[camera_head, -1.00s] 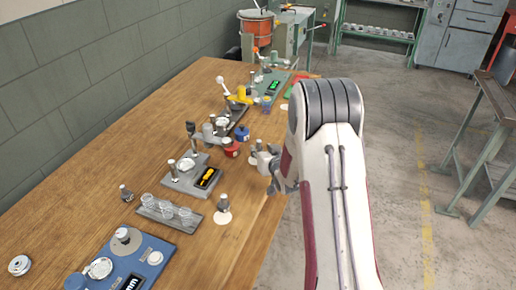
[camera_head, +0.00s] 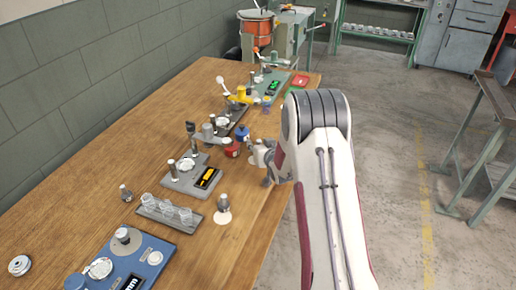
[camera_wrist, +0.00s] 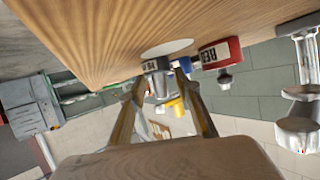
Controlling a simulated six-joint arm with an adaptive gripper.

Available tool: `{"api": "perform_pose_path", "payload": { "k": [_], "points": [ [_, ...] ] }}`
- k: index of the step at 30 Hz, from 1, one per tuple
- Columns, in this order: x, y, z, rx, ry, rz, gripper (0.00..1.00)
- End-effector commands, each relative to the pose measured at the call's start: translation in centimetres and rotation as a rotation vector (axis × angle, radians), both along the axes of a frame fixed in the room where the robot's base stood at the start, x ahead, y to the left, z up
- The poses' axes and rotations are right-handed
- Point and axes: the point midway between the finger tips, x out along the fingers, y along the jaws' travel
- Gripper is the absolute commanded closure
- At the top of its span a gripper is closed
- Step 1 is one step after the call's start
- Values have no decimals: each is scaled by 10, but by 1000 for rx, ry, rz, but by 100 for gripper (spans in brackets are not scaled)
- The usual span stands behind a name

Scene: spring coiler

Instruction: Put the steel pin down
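The steel pin (camera_wrist: 158,80) is a small grey metal piece with a pale label on its wide end. In the wrist view it sits between the two fingers of my gripper (camera_wrist: 161,78), which look closed about its sides. Its wide end is at a white round pad (camera_wrist: 167,48) on the wooden table, and looks to touch it. In the head view my gripper (camera_head: 259,153) is low over the table's right edge, just right of the red pot (camera_head: 231,148). The arm and fingers hide most of the pin there.
The red pot, labelled, also shows close by in the wrist view (camera_wrist: 222,53). A blue pot (camera_head: 242,132) stands behind it. A grey scale-like fixture (camera_head: 190,178) and a glass-cup rack (camera_head: 168,211) are to the left. Bare table (camera_head: 240,235) lies in front.

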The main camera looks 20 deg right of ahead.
Motion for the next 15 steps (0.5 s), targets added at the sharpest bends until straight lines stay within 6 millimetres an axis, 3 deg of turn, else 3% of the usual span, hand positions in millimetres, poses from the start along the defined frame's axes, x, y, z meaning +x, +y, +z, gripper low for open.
{"api": "perform_pose_path", "payload": {
  "k": [11,12,15],
  "points": [
    [0,0,0,0,0,0,68],
    [0,0,0,0,0,0,70],
    [0,0,0,0,1,0,96]
  ]
}}
